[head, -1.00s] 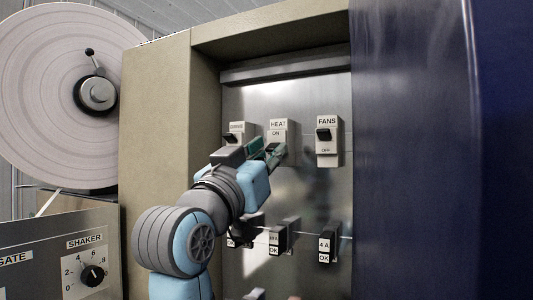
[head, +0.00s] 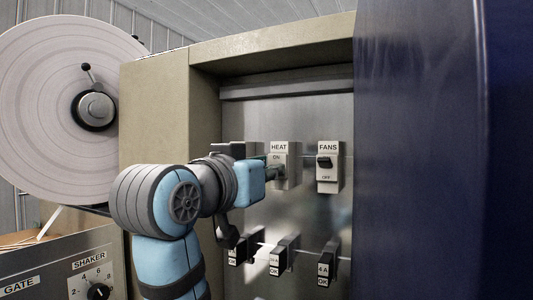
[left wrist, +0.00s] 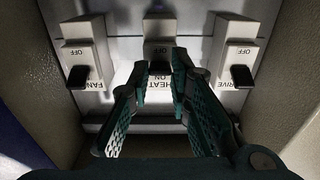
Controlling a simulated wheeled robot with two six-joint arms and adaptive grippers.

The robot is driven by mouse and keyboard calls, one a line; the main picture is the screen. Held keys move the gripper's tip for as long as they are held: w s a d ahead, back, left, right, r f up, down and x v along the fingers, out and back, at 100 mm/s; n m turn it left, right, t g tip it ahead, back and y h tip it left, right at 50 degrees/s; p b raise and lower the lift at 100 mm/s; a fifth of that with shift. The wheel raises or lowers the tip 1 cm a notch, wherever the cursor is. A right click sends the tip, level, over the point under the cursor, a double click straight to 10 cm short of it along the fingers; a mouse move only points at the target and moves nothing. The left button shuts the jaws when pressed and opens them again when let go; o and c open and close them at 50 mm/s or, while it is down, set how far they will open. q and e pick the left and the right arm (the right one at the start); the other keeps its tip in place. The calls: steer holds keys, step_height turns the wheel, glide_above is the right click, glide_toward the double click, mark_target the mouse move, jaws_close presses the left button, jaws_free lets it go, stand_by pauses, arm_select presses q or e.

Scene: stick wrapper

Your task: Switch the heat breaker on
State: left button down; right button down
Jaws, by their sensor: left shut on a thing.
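The heat breaker (head: 279,150) is a pale block labelled HEAT and ON, in the metal cabinet's upper row. In the left wrist view, upside down, it is the middle block (left wrist: 163,24). My left gripper (head: 276,173) is at its lower front. In the left wrist view, the green-black fingers (left wrist: 166,62) reach to its dark lever and are shut on it. The fingers partly hide the lever. It sits nearer the OFF end than the levers on either side. My right gripper is not in view.
The fans breaker (head: 327,172) is to the right, lever up. The drive breaker (left wrist: 240,52) is on the other side, mostly hidden by my arm in the head view. Several fuse blocks (head: 325,257) stick out below. A blue panel (head: 425,150) stands at right.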

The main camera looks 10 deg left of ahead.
arm_select(q)
steer(key=g+p, duration=0.1)
steer(key=p, duration=0.1)
steer(key=r+g+p, duration=0.1)
steer(key=p, duration=0.1)
steer(key=shift+r+g+y, duration=0.3)
steer(key=shift+g+y, duration=0.1)
steer(key=c, duration=1.5)
jaws_free()
steer(key=shift+f, duration=0.1)
step_height(320, 180, up, 10)
steer(key=shift+r, duration=0.1)
steer(key=shift+w, duration=0.1)
